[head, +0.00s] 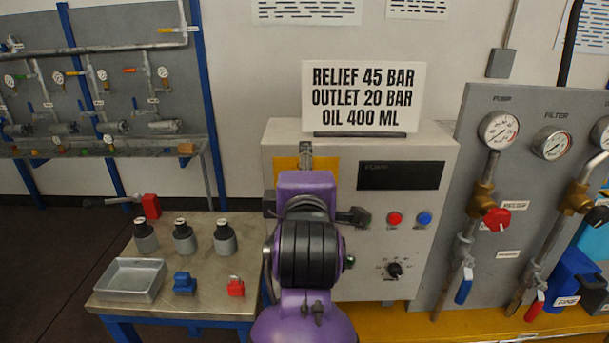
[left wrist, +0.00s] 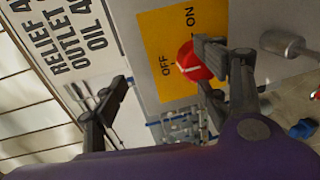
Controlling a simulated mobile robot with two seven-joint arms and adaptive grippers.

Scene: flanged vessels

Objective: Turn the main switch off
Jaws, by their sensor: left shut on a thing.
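The main switch is a red knob (left wrist: 193,62) with a white stripe, on a yellow plate (left wrist: 165,30) marked OFF and ON, in the left wrist view. I cannot tell clearly which mark the stripe points to. In the head view my arm hides the knob, and only part of the yellow plate (head: 285,164) shows on the grey control cabinet (head: 440,160). My left gripper (head: 312,211) is in front of that plate, shut on the switch. In the left wrist view one finger of the gripper (left wrist: 160,92) overlaps the red knob. My right gripper is out of view.
The cabinet carries a dark display (head: 401,175), a red button (head: 395,218), a blue button (head: 425,218) and a black selector knob (head: 394,270). A metal table (head: 200,292) with small parts stands left. A gauge panel (head: 540,110) stands right.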

